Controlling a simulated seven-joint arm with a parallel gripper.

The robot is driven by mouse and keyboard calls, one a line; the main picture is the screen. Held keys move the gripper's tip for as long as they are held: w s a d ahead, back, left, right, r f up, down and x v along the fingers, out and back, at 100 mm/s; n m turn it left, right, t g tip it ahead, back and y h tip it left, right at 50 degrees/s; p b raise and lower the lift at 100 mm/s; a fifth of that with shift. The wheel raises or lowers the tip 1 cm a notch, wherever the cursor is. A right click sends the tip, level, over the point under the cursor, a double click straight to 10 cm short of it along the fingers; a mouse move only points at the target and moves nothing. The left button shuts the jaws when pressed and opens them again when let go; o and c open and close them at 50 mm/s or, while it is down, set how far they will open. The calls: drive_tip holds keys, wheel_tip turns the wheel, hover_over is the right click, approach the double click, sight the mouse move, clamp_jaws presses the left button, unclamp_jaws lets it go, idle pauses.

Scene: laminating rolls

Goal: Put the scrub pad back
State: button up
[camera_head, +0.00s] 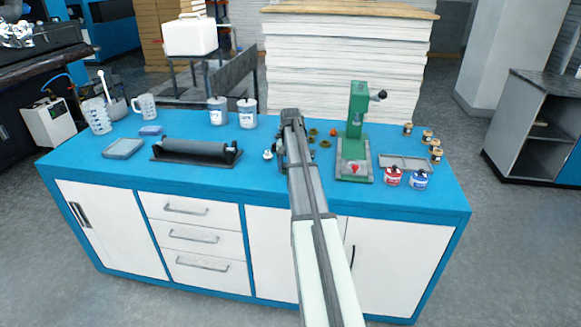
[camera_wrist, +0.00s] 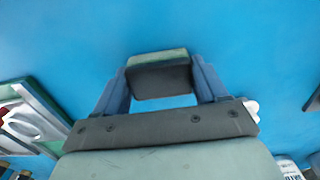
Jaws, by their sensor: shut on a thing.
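My gripper (camera_wrist: 160,88) is shut on a small block, dark grey with a green top layer, which looks like the scrub pad (camera_wrist: 162,76). The pad sits between the two blue-grey fingers, over the blue worktop. In the head view my arm reaches to the middle of the blue bench (camera_head: 260,185), and its links hide the fingers and pad. A grey shallow tray (camera_head: 123,148) lies at the bench's left side, with a small blue block (camera_head: 150,131) just behind it. Which place belongs to the pad, I cannot tell.
A roller on a dark base (camera_head: 195,151) lies left of my arm. A green press (camera_head: 356,135) stands close on the right.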

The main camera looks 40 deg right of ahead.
drive_tip(key=shift+f, duration=0.15)
drive_tip(key=o, duration=1)
wheel_tip(320, 180, up, 12)
drive_tip(key=shift+r, duration=0.2)
